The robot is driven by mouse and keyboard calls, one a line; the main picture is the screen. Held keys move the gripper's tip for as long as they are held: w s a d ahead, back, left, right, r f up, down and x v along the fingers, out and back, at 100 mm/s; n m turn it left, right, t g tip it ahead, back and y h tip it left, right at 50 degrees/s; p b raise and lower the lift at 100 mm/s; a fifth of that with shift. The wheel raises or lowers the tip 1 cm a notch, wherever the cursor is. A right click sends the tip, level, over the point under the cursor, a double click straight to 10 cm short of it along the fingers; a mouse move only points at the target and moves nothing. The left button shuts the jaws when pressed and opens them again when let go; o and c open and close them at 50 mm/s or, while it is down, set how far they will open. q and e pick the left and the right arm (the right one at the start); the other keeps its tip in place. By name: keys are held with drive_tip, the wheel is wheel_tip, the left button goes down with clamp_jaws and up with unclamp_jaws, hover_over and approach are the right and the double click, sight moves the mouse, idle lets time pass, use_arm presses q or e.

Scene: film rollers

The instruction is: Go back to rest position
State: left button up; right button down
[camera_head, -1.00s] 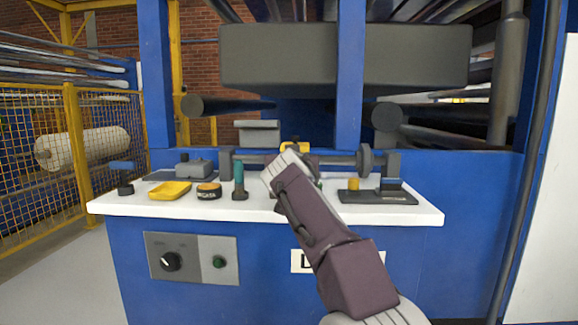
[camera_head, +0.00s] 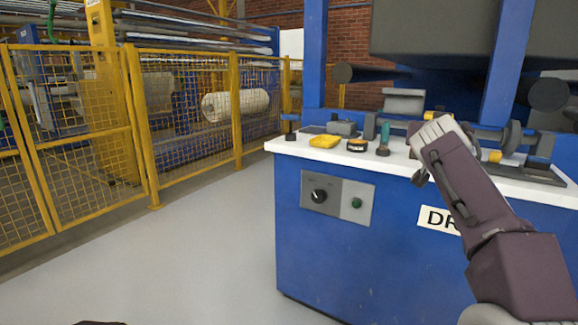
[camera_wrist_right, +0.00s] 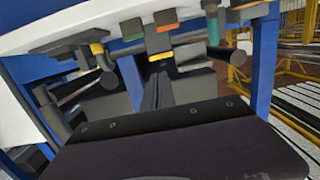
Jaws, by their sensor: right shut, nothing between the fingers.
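My right arm reaches in from the lower right of the head view, and my right gripper (camera_head: 434,130) is at its far end, in front of the blue machine's white worktop (camera_head: 400,163). The gripper is shut with nothing in it; its fingertips are largely hidden behind the wrist. In the right wrist view the worktop (camera_wrist_right: 40,38) appears upside down along the top. My left gripper is not in view; only a small dark piece, probably of my left arm, shows at the bottom edge of the head view.
The blue cabinet (camera_head: 340,245) stands right of centre. Yellow mesh fencing (camera_head: 190,110) runs along the left. The grey floor (camera_head: 190,250) between is clear.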

drive_tip(key=s+a+f+n+g+y+p, duration=0.25)
drive_tip(key=a+f+g+y+p, duration=0.35)
drive_tip(key=f+p, duration=0.7)
drive_tip(key=s+a+f+n+g+y+p, duration=0.1)
drive_tip(key=s+a+f+g, duration=0.3)
drive_tip(key=s+f, duration=0.8)
drive_tip(key=s+a+f+n+g+y+p, duration=0.1)
drive_tip(key=s+a+f+g+p, duration=0.3)
drive_tip(key=s+f, duration=0.75)
wheel_tip(320, 180, up, 39)
drive_tip(key=s+a+n+p, duration=0.1)
drive_tip(key=s+p, duration=0.1)
drive_tip(key=p, duration=3.3)
drive_tip(key=shift+s+t, duration=0.15)
drive_tip(key=shift+t, duration=0.25)
drive_tip(key=shift+r, duration=0.1)
